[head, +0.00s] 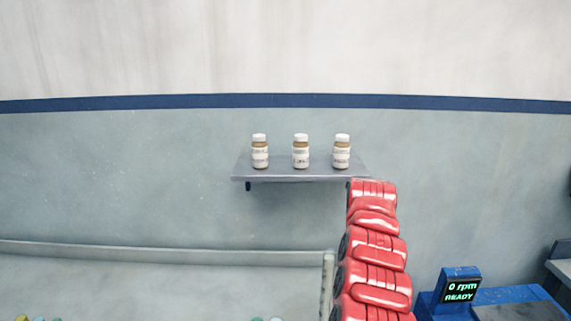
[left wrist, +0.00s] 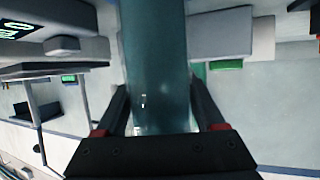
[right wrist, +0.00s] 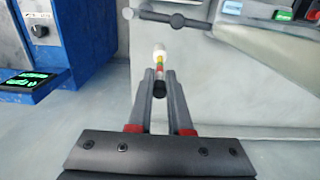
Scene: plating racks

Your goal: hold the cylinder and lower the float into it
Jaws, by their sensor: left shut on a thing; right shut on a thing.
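My left gripper (left wrist: 158,88) is shut on a tall, see-through teal cylinder (left wrist: 158,45), with one finger on each side of it. The cylinder runs out of the top of the left wrist view, so its far end is hidden. My right gripper (right wrist: 159,74) is shut on the float (right wrist: 159,52), a slim piece with a white top, a yellow and red middle and a black lower part. The cylinder is not clearly seen in the right wrist view. Neither gripper, nor the cylinder or float, shows in the head view.
A wall shelf (head: 300,178) holds three small labelled bottles (head: 300,152). A stack of red rounded pieces (head: 375,250) rises below it. A blue device (head: 430,304) at lower right reads "0 rpm READY". A blue unit (right wrist: 45,45) stands left in the right wrist view.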

